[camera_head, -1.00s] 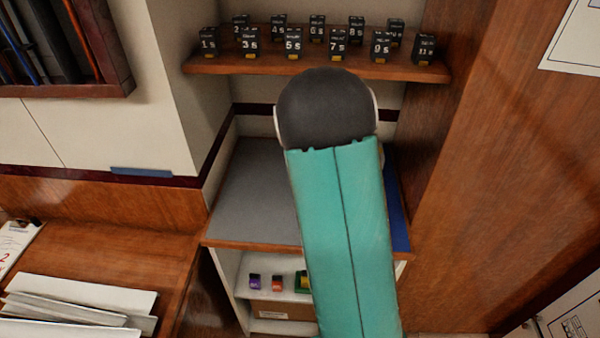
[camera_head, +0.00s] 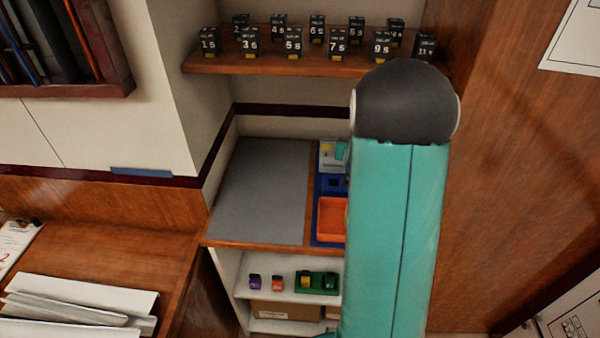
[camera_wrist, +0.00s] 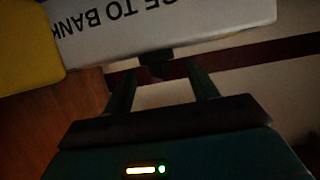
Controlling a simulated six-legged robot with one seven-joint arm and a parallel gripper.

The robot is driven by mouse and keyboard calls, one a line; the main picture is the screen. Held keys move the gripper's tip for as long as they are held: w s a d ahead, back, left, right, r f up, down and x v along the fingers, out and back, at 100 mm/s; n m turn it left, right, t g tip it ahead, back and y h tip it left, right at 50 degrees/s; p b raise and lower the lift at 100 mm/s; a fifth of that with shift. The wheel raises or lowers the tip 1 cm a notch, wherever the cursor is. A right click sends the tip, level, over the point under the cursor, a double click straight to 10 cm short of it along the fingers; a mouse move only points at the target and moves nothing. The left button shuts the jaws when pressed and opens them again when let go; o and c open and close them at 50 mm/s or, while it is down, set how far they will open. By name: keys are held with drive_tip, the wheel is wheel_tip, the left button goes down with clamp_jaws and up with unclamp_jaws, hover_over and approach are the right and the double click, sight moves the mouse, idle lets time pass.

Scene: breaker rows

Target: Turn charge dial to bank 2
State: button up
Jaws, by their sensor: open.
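In the wrist view a white panel (camera_wrist: 170,22) with upside-down lettering, partly readable as "GE TO BANK", fills the top. A small dark piece (camera_wrist: 156,58) projects at its lower edge; it may be the charge dial, but it is too dim to be sure. My gripper (camera_wrist: 165,66) is open, its two dark fingers either side of that piece and pointing at the panel. I cannot tell whether they touch it. In the head view my arm hides the gripper; a white unit with yellow and teal marks (camera_head: 327,156) shows partly beside the arm.
A yellow block (camera_wrist: 28,45) is left of the panel in the wrist view. An orange tray (camera_head: 331,220) sits on a blue mat (camera_head: 318,241) beside my arm. A bare grey mat (camera_head: 262,190) lies left. Several black relay blocks stand on the wooden shelf (camera_head: 270,66) above.

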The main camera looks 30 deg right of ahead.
drive_tip(key=v, duration=1.4)
drive_tip(key=s+a+r+n+g+y, duration=0.1)
drive_tip(key=a+r+n+y, duration=0.1)
drive_tip(key=a, duration=0.7)
drive_tip(key=s+a+r+n+g+y, duration=0.1)
drive_tip(key=s+a+r+n+y, duration=0.1)
drive_tip(key=a, duration=0.7)
drive_tip(key=shift+a+r+y, duration=0.4)
drive_tip(key=shift+r+y, duration=0.3)
drive_tip(key=shift+r, duration=0.15)
